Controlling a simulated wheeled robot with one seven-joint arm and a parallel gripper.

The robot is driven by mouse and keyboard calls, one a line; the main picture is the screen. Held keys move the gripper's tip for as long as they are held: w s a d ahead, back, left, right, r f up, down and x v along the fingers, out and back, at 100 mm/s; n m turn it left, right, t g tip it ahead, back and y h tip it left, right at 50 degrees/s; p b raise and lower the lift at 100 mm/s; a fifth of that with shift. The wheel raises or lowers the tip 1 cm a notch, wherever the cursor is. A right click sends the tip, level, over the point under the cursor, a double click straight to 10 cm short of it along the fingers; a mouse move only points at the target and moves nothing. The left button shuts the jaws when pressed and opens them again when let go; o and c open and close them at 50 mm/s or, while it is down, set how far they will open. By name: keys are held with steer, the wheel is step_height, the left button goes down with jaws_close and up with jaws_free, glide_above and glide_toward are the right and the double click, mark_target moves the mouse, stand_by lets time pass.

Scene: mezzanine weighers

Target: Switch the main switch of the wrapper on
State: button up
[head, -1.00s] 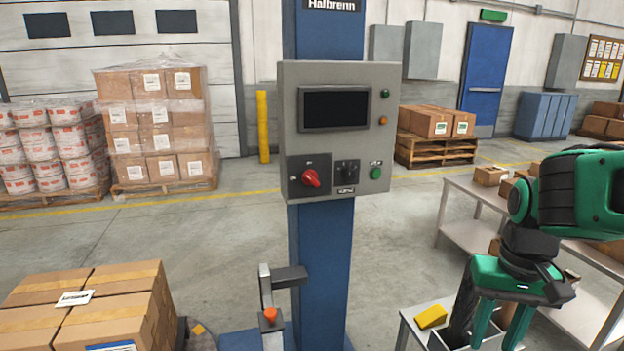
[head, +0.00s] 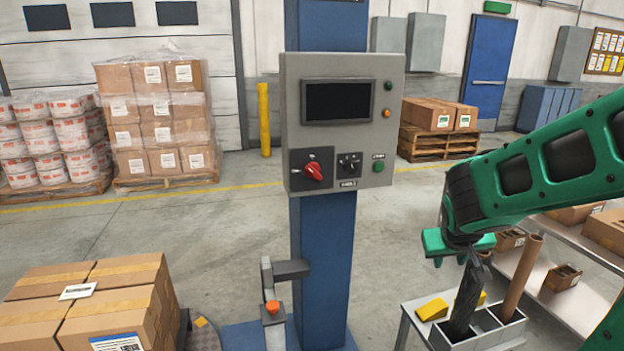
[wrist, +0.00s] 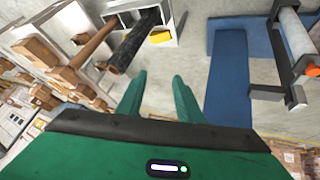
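The wrapper's grey control box (head: 342,122) is on a blue column (head: 325,265) in the middle of the head view. Its red rotary main switch (head: 314,171) sits on a dark plate at the lower left of the box, its handle slanted. The screen (head: 338,101) above is dark. My gripper (head: 459,258) is right of and below the box, well apart from the switch. In the wrist view my gripper (wrist: 160,88) has its two green fingers apart, with nothing between them.
A metal bench (head: 575,318) with boxes is at the right. Taped cartons (head: 85,300) stand at the lower left. Floor around the column is mostly clear.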

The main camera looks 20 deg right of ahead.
steer(key=w+a+r+n+t+h, duration=0.1)
steer(key=w+a+r+n+t, duration=0.15)
steer(key=w, duration=0.55)
steer(key=n+t+y, duration=0.6)
steer(key=n+t, duration=0.4)
glide_toward(314, 173)
steer(key=shift+s+d+f, duration=0.1)
steer(key=shift+s+f, duration=0.15)
steer(key=shift+s, duration=0.7)
steer(key=shift+w, duration=0.1)
steer(key=shift+w, duration=5.05)
steer(key=shift+c, duration=0.6)
jaws_close()
